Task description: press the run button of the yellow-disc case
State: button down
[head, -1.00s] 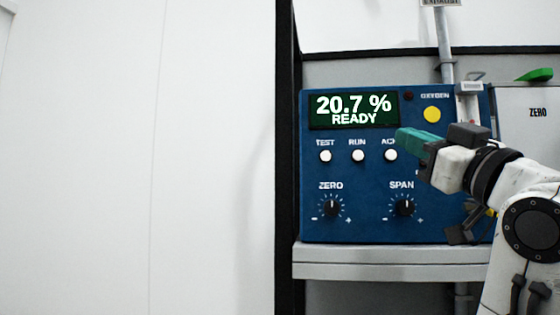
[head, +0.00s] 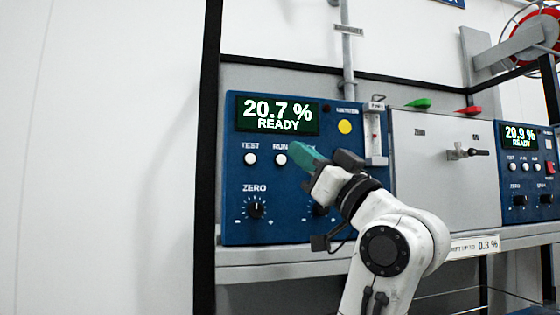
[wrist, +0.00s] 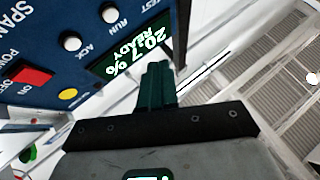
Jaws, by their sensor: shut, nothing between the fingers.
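The blue case with the yellow disc (head: 345,127) stands on the shelf in the head view, its display reading 20.7 % READY. Its white RUN button (head: 281,159) shows just left of my gripper's tip. The TEST button (head: 250,159) is further left. My gripper (head: 300,150) has teal fingers, shut and empty, in front of the panel; it covers the ACK button in the head view. In the wrist view the fingers (wrist: 158,68) overlap the display's edge (wrist: 128,58). The RUN button (wrist: 109,15) and ACK button (wrist: 70,41) lie up and left of them. I cannot tell any contact.
A second blue case (head: 520,170), reading 20.9 % READY, stands at the right. A grey panel (head: 430,185) with a valve handle (head: 466,151) lies between the cases. A black frame post (head: 207,160) is left of the first case. A red power switch (wrist: 33,76) shows in the wrist view.

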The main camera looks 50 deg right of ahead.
jog(key=shift+w+d, duration=0.7)
jog(key=shift+w, duration=0.35)
jog(key=shift+w+d, duration=0.75)
jog(key=shift+w, duration=0.3)
jog(key=shift+w+d, duration=0.7)
jog(key=shift+w, duration=0.35)
jog(key=shift+d, duration=0.1)
jog(key=shift+w+d, duration=0.15)
jog(key=shift+w, duration=0.15)
jog(key=shift+w+d, duration=0.25)
jog(key=shift+w, duration=0.1)
dwell(0.4)
jog(key=shift+s+a, duration=0.5)
jog(key=shift+s, duration=0.2)
jog(key=s+a, duration=0.1)
jog(key=s, duration=0.1)
jog(key=s+a, duration=0.1)
jog(key=s, duration=0.1)
jog(key=shift+a, duration=0.4)
